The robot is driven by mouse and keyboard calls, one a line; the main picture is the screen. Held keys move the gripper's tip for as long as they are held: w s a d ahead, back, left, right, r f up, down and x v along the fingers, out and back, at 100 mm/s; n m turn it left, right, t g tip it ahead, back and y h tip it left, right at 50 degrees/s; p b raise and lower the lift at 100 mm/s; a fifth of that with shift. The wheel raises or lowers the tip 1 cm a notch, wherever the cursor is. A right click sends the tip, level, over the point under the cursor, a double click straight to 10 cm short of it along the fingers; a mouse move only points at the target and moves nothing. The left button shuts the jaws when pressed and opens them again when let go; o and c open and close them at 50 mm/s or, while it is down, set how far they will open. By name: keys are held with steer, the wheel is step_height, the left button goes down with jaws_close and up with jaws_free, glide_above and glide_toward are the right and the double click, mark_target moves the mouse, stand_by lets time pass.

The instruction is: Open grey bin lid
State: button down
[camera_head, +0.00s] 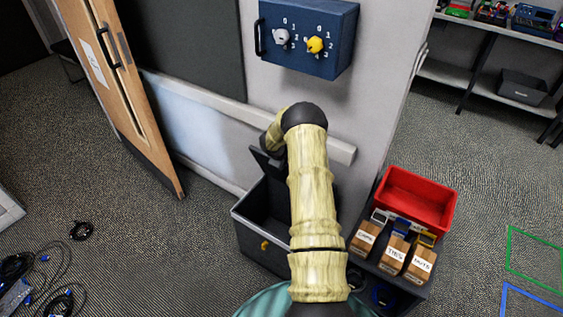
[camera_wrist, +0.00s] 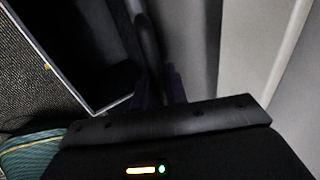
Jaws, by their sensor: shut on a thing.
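The grey bin (camera_head: 240,228) stands on the floor against the wall, left of my arm in the head view. Its top is open on the visible left side, and the inside is dark. The bin's rim also shows in the wrist view (camera_wrist: 62,75). In the wrist view, my gripper (camera_wrist: 158,84) is shut on a dark, narrow edge, the grey bin lid (camera_wrist: 147,38), which stands raised beside the opening. In the head view, my arm hides the gripper and much of the lid and the bin's right side.
A red tray (camera_head: 418,200) and labelled cardboard boxes (camera_head: 394,252) sit right of the bin. A blue panel with knobs (camera_head: 306,38) hangs on the wall above. A wooden door (camera_head: 115,85) stands left. Cables (camera_head: 45,275) lie on the floor at lower left.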

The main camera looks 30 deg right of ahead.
steer(key=shift+w+d+r, duration=0.2)
steer(key=shift+d, duration=0.2)
steer(key=c, duration=1.5)
jaws_free()
steer(key=shift+o, duration=0.2)
steer(key=v, duration=1.7)
steer(key=shift+r, duration=0.2)
